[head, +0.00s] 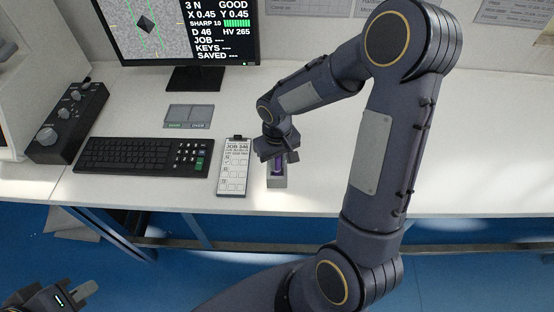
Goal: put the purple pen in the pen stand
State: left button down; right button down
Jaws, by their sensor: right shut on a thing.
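The purple pen (279,168) shows as a short purple piece just below my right gripper (278,158). My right gripper is shut on the pen and points down over the desk. The pen stand (277,183) is a small grey block near the desk's front edge, directly under the gripper. The pen's lower end is at the stand; I cannot tell how deep it sits. The gripper hides the pen's upper part. My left gripper (84,292) is at the bottom left, away from the desk; its jaw opening is unclear.
A clipboard with a job sheet (234,168) lies just left of the stand. A black keyboard (142,156), a grey pad (189,116), a knob box (66,122) and a monitor (185,30) are farther left. The desk (480,150) is clear to the right.

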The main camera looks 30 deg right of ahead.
jog(key=shift+f+b, duration=0.55)
jog(key=shift+f, duration=0.2)
jog(key=c, duration=1.2)
grip_release()
jog(key=shift+c, duration=0.2)
jog(key=shift+r, duration=0.1)
notch_tip(320, 180, up, 8)
jog(key=shift+f, duration=0.1)
jog(key=s+a+r+t+y, duration=0.2)
jog(key=s+r, duration=0.2)
jog(key=s, duration=0.4)
jog(key=s+a+r+m+t+y, duration=0.1)
jog(key=s+a+r+t, duration=0.1)
jog(key=s, duration=0.7)
notch_tip(320, 180, up, 3)
jog(key=shift+f+m+t+y, duration=0.15)
jog(key=shift+m+t+y, duration=0.2)
jog(key=shift+t, duration=0.45)
